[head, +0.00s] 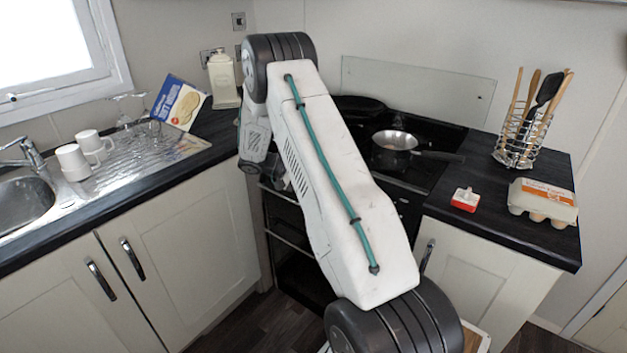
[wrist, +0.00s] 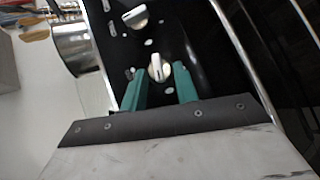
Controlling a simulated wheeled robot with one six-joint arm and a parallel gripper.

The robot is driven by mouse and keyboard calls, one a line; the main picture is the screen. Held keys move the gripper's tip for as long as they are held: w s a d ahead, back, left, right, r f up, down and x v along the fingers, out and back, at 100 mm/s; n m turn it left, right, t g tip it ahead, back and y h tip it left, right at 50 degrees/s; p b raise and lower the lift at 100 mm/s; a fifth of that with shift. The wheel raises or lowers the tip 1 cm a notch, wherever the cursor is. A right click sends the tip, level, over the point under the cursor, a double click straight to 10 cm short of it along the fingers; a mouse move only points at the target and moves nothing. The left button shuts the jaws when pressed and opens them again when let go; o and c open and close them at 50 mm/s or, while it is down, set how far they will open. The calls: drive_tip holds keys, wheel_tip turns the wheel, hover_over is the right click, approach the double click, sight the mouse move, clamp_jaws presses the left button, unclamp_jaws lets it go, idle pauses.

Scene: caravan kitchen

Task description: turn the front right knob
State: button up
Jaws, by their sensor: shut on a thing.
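In the wrist view, a pale knob (wrist: 158,68) with a raised grip bar sits on the stove's black control panel (wrist: 165,38). My gripper (wrist: 159,79) has its two teal fingers on either side of this knob and is shut on it. A second knob (wrist: 137,17) of the same kind shows further up the panel, apart from the fingers. White marks are printed beside the knobs. In the head view my arm crosses in front of the stove (head: 415,165) and hides the gripper and the held knob.
A saucepan (head: 394,141) stands on the hob, its dark handle pointing right. The right counter holds a utensil rack (head: 513,150), an egg carton (head: 543,203) and a small red-and-white item (head: 465,199). Mugs (head: 92,144) and a blue-yellow box (head: 178,104) are by the sink.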

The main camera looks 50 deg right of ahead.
drive_tip(key=shift+f+n+g+h, duration=0.2)
drive_tip(key=shift+n+g+h, duration=0.2)
drive_tip(key=shift+n+h, duration=0.45)
drive_tip(key=shift+n, duration=0.25)
drive_tip(key=o, duration=1)
drive_tip(key=shift+a, duration=0.1)
drive_tip(key=v, duration=0.7)
drive_tip(key=shift+w+a+r, duration=0.1)
drive_tip(key=shift+w+a, duration=0.15)
drive_tip(key=shift+w, duration=0.05)
